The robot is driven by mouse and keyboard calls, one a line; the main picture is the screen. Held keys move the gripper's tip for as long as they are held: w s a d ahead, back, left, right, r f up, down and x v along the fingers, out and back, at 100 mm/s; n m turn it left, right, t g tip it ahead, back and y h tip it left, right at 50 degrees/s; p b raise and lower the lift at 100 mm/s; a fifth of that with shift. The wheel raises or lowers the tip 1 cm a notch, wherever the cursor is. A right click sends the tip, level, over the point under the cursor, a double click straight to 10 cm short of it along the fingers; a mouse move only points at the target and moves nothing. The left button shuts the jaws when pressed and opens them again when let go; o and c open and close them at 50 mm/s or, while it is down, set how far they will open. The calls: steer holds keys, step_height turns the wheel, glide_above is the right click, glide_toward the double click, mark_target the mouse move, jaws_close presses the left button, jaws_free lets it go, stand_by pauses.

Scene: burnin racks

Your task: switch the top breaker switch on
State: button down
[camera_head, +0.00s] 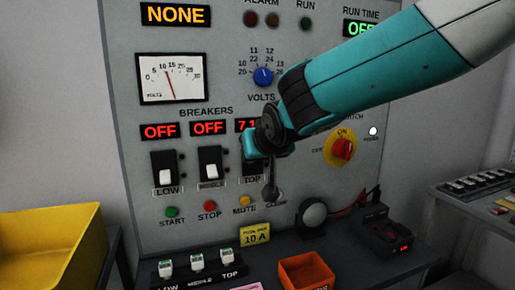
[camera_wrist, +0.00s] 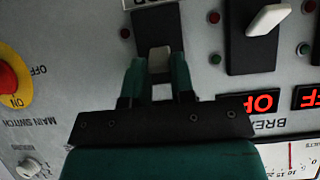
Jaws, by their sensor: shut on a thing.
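The breaker panel (camera_head: 120,120) carries the breakers LOW (camera_head: 165,165), MIDDLE (camera_head: 210,163) and TOP (camera_head: 253,181). In the head view my gripper (camera_head: 258,150) covers most of the TOP breaker, and its switch is hidden there. In the wrist view my gripper (camera_wrist: 158,78) has its two green fingers on either side of the pale TOP switch lever (camera_wrist: 158,60), shut on it, over a black plate. The display above TOP (camera_head: 243,125) reads "7.1", with the rest hidden. The LOW and MIDDLE displays read OFF, and their white levers point down.
START, STOP and MUTE buttons (camera_head: 209,206) sit below the breakers. An orange bin (camera_head: 305,272), a round dark object (camera_head: 312,214) and a meter with leads (camera_head: 390,232) stand on the bench. A yellow bin (camera_head: 50,250) is left.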

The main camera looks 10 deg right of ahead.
steer(key=c, duration=1)
jaws_free()
steer(key=shift+o, duration=0.2)
steer(key=b+v, duration=0.1)
steer(key=v, duration=1.6)
steer(key=shift+r, duration=0.2)
steer(key=shift+s, duration=0.1)
